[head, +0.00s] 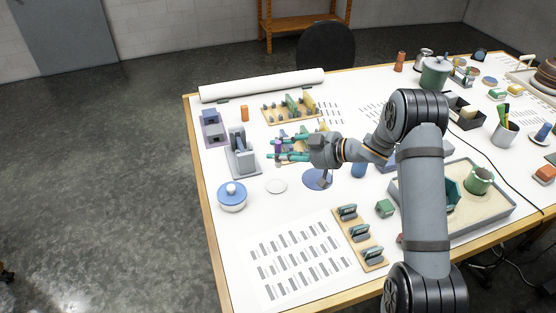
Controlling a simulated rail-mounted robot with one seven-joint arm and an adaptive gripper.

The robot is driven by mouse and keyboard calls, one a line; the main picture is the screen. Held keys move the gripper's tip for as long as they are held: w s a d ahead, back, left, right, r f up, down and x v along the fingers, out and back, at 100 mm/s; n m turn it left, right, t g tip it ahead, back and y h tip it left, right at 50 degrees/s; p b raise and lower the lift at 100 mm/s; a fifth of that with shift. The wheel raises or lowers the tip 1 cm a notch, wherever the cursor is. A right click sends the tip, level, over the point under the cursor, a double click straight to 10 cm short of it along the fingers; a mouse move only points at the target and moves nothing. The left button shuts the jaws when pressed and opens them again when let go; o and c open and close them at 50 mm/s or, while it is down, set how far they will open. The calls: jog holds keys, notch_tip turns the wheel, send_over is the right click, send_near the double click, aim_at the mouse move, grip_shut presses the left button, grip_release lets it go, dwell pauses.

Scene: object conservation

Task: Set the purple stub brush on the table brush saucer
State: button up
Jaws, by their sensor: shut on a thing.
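My gripper (270,149) reaches left over the table, its teal fingers around a small purple item, which looks like the purple stub brush (278,147). The fingers hide much of the brush, and its tilt is hard to tell. A small round white saucer (276,186) lies flat and empty on the table, nearer the camera than my gripper. A blue disc (317,180) lies to its right with a grey object on it. I cannot tell for certain which one is the brush saucer.
A grey stand (242,160) is close to the left of my gripper. A blue-lidded white pot (232,196) is left of the white saucer. A wooden rack (292,107) stands behind, and a board with several dark clips (360,235) lies in front. A printed sheet (297,262) covers the front left.

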jog(key=shift+a+f, duration=0.15)
jog(key=shift+a, duration=0.25)
jog(key=shift+d+f+b, duration=0.2)
jog(key=shift+f+b, duration=0.5)
jog(key=shift+b, duration=0.1)
jog(key=shift+a+f+b, duration=0.1)
jog(key=shift+f+b, duration=2.7)
jog(key=shift+f, duration=0.8)
jog(key=shift+f, duration=0.1)
jog(key=o, duration=1)
jog(key=shift+o, duration=0.2)
jog(key=v, duration=1.2)
